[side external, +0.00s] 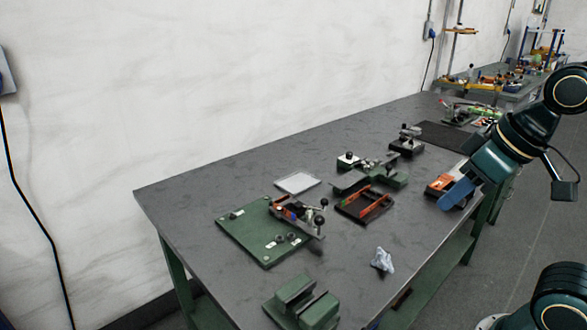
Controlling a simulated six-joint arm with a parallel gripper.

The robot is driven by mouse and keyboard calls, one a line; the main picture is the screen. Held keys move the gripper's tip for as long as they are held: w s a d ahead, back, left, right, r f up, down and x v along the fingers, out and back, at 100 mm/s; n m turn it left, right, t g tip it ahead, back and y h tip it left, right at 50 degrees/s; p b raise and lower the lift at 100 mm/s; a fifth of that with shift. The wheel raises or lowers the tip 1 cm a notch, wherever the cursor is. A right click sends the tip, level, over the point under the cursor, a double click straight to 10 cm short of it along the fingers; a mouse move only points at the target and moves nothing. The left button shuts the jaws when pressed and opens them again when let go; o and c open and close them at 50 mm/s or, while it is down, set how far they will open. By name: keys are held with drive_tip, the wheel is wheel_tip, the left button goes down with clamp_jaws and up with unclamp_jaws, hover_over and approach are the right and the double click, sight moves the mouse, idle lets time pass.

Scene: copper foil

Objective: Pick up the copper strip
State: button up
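My gripper (457,193) comes in from the right, its blue end low over the right part of the bench. Whether its fingers are apart or together is too small to tell. An orange-topped piece (440,185) shows just left of the gripper, partly covered by it; I cannot tell whether they touch. A dark tray (352,211) with orange-red strip-like edges lies left of the gripper, near the bench middle. Which orange part is the copper strip cannot be told at this size.
The grey bench (200,195) holds a green plate (245,231) with a lever clamp, a white sheet (297,183), green fixtures (385,177), a crumpled cloth (382,260) and a green block (303,300) at the front. A dark mat (443,136) lies behind. The bench's left end is clear.

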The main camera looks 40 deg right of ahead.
drive_tip(key=w+r+g, duration=0.1)
drive_tip(key=w+r, duration=0.3)
drive_tip(key=w, duration=0.6)
drive_tip(key=g, duration=0.4)
hover_over(288, 215)
drive_tip(key=shift+n, duration=0.4)
drive_tip(key=shift+w+d+f, duration=0.15)
drive_tip(key=shift+f, duration=5.45)
drive_tip(key=shift+w+d+f, duration=0.1)
drive_tip(key=shift+f, duration=5.5)
drive_tip(key=shift+s+a+f, duration=0.1)
drive_tip(key=shift+f, duration=1.2)
drive_tip(key=shift+a+f, duration=0.1)
drive_tip(key=shift+f, duration=1.2)
